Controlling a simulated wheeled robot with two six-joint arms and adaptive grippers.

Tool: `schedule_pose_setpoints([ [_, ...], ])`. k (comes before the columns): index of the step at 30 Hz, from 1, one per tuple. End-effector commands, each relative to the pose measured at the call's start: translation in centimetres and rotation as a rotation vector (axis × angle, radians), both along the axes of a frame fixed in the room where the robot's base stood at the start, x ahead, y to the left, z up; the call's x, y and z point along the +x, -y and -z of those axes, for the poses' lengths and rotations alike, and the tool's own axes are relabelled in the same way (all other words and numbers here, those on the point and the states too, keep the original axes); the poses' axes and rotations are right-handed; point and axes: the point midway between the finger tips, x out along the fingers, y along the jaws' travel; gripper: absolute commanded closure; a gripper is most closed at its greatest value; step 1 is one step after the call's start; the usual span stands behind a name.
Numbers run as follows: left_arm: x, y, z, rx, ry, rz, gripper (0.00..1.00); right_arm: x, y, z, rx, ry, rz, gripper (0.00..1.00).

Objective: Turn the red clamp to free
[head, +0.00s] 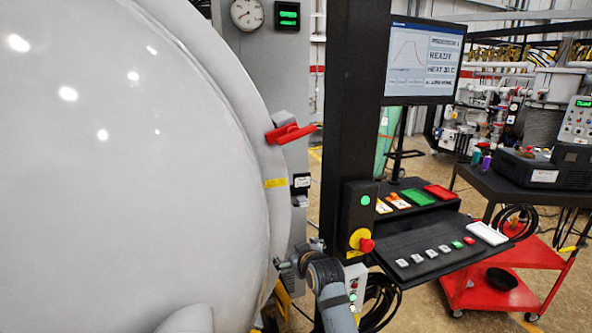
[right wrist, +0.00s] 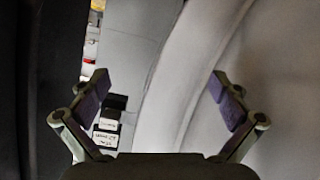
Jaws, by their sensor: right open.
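The red clamp (head: 289,132) is a red handle on a grey block at the right rim of the big pale furnace door (head: 130,170). It points right and slightly upward in the head view. My right gripper (head: 297,253) is well below the clamp, beside the lower door rim, and does not touch the clamp. In the right wrist view my right gripper (right wrist: 159,82) is open and empty, with the curved pale rim showing between its fingers. I cannot make out the clamp in that view. My left gripper is not in view.
A black post (head: 350,90) with a monitor (head: 422,60) stands right of the door. A control box with a red emergency button (head: 366,245) and a keyed panel (head: 430,245) sit close to my right arm. A red cart (head: 510,280) stands farther right.

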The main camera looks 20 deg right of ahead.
Motion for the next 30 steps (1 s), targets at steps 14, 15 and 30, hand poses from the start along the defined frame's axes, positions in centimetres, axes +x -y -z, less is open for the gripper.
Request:
schedule_pose_setpoints([
  [14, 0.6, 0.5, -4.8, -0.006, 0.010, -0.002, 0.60, -9.6, 0.8, -34.2, -0.049, 0.440, -0.013, 0.00],
  [15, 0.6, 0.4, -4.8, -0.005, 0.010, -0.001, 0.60, -9.7, 0.8, -34.3, -0.050, 0.444, -0.013, 0.00],
  [30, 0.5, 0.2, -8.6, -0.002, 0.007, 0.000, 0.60, -2.0, 0.6, -34.7, -0.050, 0.440, -0.012, 0.00],
])
